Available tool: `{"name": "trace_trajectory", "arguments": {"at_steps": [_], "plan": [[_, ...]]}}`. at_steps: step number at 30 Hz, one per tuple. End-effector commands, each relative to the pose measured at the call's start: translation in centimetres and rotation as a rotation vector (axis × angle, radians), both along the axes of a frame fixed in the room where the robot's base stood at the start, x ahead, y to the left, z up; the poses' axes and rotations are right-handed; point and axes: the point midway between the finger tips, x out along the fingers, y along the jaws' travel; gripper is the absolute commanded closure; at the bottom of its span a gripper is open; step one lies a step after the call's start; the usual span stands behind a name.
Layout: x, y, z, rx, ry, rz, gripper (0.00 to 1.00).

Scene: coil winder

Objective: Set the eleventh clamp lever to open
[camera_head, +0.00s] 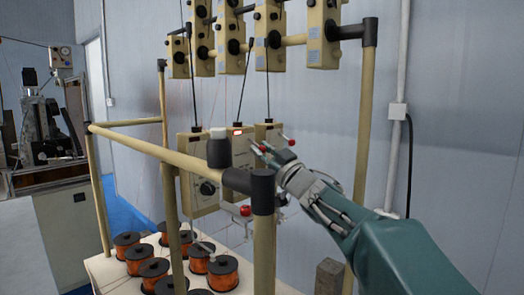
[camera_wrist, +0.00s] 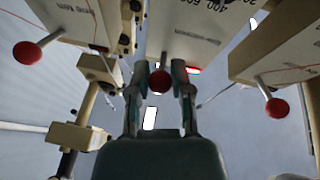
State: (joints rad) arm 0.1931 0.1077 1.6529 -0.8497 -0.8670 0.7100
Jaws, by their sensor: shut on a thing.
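My gripper (camera_head: 268,150) is at the front of a row of cream tensioner boxes on the frame. In the wrist view my gripper (camera_wrist: 160,72) has its two fingers on either side of a red ball knob (camera_wrist: 160,83), the end of a clamp lever under the middle box. A second lever with a red knob (camera_wrist: 27,53) shows at the left, and a third red knob (camera_wrist: 277,108) at the right; both are clear of the fingers. In the head view one red knob (camera_head: 291,142) shows just right of the fingertips. Lever numbers cannot be read.
A tan tube frame with a black corner joint (camera_head: 262,190) stands in front of the boxes, close to my arm. More tensioner boxes (camera_head: 322,35) hang above. Several copper wire spools (camera_head: 222,272) stand on a pale shelf below. Thin wires run vertically between them.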

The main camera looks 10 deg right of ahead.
Motion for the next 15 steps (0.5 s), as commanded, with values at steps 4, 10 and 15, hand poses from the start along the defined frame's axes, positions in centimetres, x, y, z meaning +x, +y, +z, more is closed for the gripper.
{"name": "trace_trajectory", "arguments": {"at_steps": [4,10,15], "plan": [[-0.1,0.0,0.3,-0.01,0.012,0.001,1.0],[-0.2,-0.1,0.6,-0.048,0.066,0.0,1.0],[-0.3,-0.1,1.1,-0.096,0.135,-0.001,1.0]]}}
